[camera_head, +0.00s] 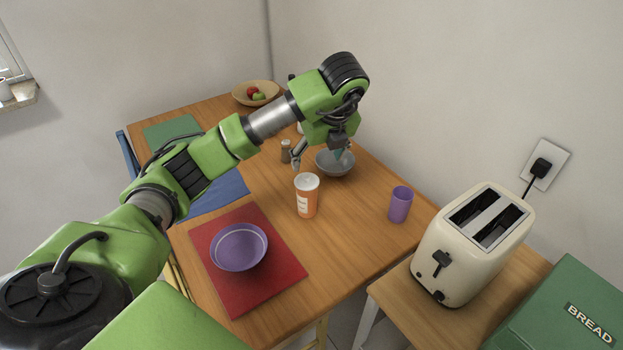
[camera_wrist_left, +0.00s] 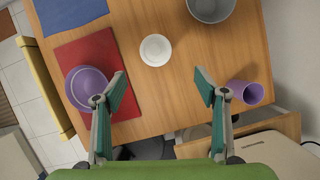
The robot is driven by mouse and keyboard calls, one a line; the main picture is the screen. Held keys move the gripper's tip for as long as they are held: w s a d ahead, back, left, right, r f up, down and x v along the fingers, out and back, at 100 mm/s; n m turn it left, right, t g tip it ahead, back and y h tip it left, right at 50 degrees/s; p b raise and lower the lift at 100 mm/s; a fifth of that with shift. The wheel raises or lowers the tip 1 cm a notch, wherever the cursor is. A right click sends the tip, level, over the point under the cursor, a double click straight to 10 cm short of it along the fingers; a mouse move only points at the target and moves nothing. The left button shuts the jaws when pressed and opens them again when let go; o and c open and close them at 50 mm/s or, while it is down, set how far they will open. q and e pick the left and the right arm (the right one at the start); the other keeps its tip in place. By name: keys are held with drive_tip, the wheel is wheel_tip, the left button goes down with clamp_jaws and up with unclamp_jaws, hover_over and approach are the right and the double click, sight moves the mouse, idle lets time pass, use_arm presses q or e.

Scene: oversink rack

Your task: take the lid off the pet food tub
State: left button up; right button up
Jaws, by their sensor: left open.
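The pet food tub (camera_head: 307,203) is an orange container with a white lid (camera_head: 307,181) on top. It stands upright on the wooden table, to the right of the red placemat. In the left wrist view the lid (camera_wrist_left: 155,50) shows from above as a white disc, ahead of the finger gap, and hides most of the tub. My left gripper (camera_head: 318,158) is open and empty above the table, behind the tub in the head view and apart from it. Its spread fingers also show in the left wrist view (camera_wrist_left: 160,86). My right gripper is not in view.
A grey bowl (camera_head: 335,163) is behind the tub, a purple cup (camera_head: 400,204) to its right. A purple bowl (camera_head: 239,247) sits on the red placemat (camera_head: 277,268). A cream toaster (camera_head: 462,262) and green bread box (camera_head: 565,310) stand right. Bare wood surrounds the tub.

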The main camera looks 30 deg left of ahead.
use_arm(q)
drive_tip(key=p, duration=0.2)
hover_over(307, 177)
drive_tip(key=s+d, duration=0.1)
drive_tip(key=d, duration=0.2)
wheel_tip(307, 177, down, 5)
drive_tip(key=shift+a+f, duration=0.25)
drive_tip(key=a+f, duration=0.1)
drive_tip(key=a+f+p, duration=0.1)
drive_tip(key=f, duration=0.1)
drive_tip(key=shift+w+a+f, duration=0.15)
drive_tip(key=shift+w+f, duration=0.05)
drive_tip(key=shift+w, duration=0.15)
drive_tip(key=shift+w+a+f, duration=0.1)
drive_tip(key=shift+w+f, duration=0.1)
drive_tip(key=shift+f, duration=0.3)
drive_tip(key=c, duration=0.9)
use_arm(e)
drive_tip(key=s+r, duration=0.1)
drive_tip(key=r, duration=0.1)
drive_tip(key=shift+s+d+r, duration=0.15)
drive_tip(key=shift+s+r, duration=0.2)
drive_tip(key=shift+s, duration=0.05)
